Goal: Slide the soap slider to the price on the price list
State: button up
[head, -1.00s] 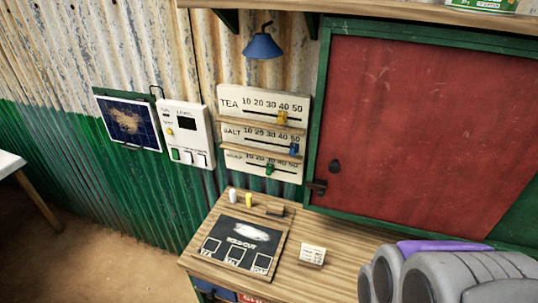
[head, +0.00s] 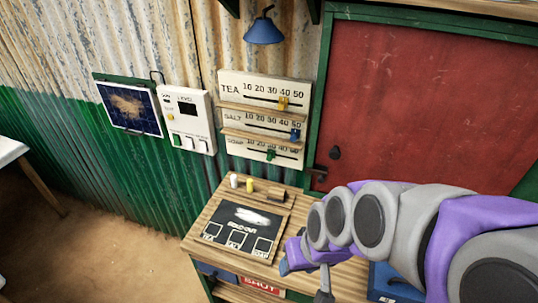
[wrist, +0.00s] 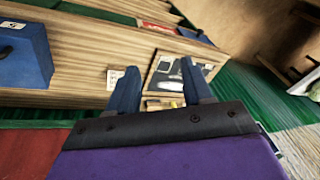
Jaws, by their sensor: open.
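The slider board (head: 232,107) hangs on the corrugated wall with rows TEA, SALT and SOAP. The green soap slider (head: 271,154) sits on the lowest row, at about 30. The yellow tea slider (head: 283,103) is near 40 and the blue salt slider (head: 295,134) near 50. A small white card (wrist: 114,78), possibly the price list, lies on the counter in the wrist view; its writing is unreadable, and my arm hides it in the head view. My gripper (head: 304,280) is open and empty over the counter, below and right of the board; its fingers show in the wrist view (wrist: 160,84).
The wooden counter (head: 205,228) carries a black SOLD OUT board (head: 235,236), a white and a yellow piece, and a small wooden block (head: 277,195). A red shutter (head: 410,100) is at right. A blue lamp (head: 264,32) hangs above the slider board. A blue box (wrist: 22,55) stands on the counter.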

jog(key=w+a+t+y+p, duration=0.2)
jog(key=w+a+t+y, duration=0.35)
jog(key=w+a, duration=1.65)
jog(key=m+t+h+p, duration=0.2)
jog(key=m+t+h, duration=0.1)
jog(key=t+h, duration=0.85)
send_near(268, 160)
jog(key=shift+g+h, duration=0.6)
jog(key=shift+g, duration=0.1)
jog(key=x, duration=0.3)
jog(key=b+x, duration=0.1)
jog(key=x, duration=0.2)
jog(key=r+x, duration=0.1)
jog(key=x, duration=0.2)
jog(key=shift+a, duration=0.35)
jog(key=shift+c, duration=0.4)
grip_shut()
